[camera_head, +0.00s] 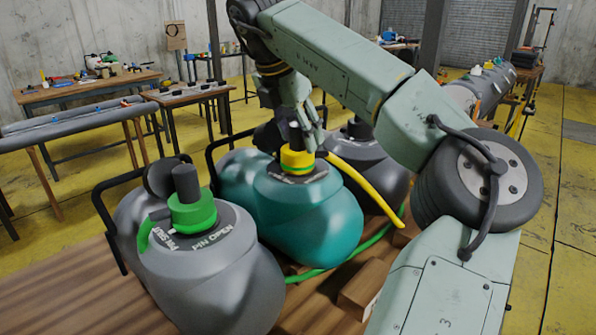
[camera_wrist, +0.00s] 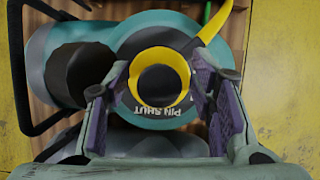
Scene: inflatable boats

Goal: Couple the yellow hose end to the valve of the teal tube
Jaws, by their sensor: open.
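The teal tube (camera_head: 300,222) lies in the middle of the wooden table. The yellow hose end (camera_head: 297,160), a yellow collar with a green band, sits around the dark valve post on its top. In the wrist view, the yellow collar (camera_wrist: 184,64) rings the valve (camera_wrist: 158,84), with "PIN SHUT" lettering below it. The yellow hose (camera_head: 366,188) runs off to the right. My gripper (camera_head: 310,138) is right over the collar. In the wrist view, its open fingers (camera_wrist: 160,80) stand on either side of the collar. I cannot tell how deep the collar is seated.
A grey tube (camera_head: 215,280) with a green hose end (camera_head: 192,212) stands in front left, marked "PIN OPEN". A dark grey tube (camera_head: 383,172) is behind. A green hose (camera_head: 345,262) and a wooden block (camera_head: 360,290) lie at right. Black handles rise at the tubes' left sides.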

